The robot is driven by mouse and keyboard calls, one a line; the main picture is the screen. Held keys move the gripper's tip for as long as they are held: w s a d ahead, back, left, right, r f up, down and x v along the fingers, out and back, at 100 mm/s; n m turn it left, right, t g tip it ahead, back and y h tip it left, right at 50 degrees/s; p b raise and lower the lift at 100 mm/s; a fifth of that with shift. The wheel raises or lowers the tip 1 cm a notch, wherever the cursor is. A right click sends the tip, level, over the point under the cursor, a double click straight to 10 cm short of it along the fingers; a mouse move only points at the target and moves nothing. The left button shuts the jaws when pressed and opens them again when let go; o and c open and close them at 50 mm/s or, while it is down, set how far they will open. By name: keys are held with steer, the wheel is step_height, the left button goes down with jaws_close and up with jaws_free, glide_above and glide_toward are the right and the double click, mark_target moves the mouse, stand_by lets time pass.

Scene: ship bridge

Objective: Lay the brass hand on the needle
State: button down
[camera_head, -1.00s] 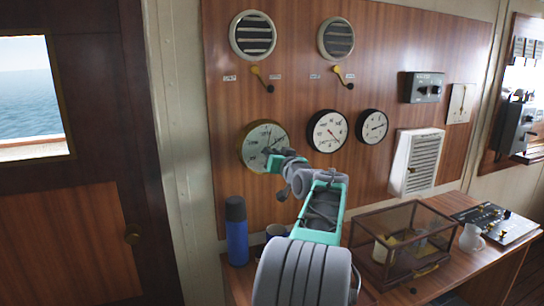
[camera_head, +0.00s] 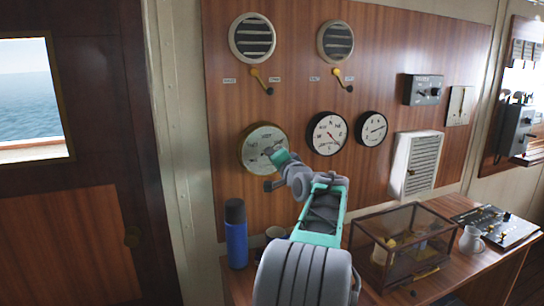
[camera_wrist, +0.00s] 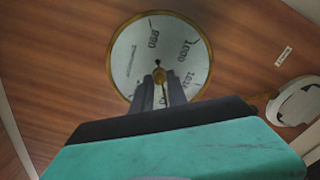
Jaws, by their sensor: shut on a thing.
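The barometer (camera_head: 252,143) is a round white dial with a brass rim on the wood panel. In the wrist view the barometer (camera_wrist: 130,50) fills the upper middle, with large numbers on its face. My gripper (camera_head: 271,152) is at the dial's centre. In the wrist view my gripper (camera_wrist: 160,82) has its two dark fingers close together on the small brass hub of the brass hand (camera_wrist: 158,71). A short dark tip shows just above the hub. The fingers hide the lower dial. I cannot clearly tell the needle from the brass hand.
Two more dials (camera_head: 327,133) hang to the right of the barometer. A blue flask (camera_head: 236,240) stands on the desk below. A glass case (camera_head: 380,252) and a white jug (camera_head: 471,240) are farther right. A door is at the left.

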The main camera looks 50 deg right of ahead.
steer(key=shift+m, duration=0.3)
steer(key=c, duration=1.3)
jaws_free()
steer(key=b+v, duration=0.2)
steer(key=v, duration=0.5)
steer(key=shift+s+a+b, duration=0.2)
steer(key=shift+s+b, duration=0.1)
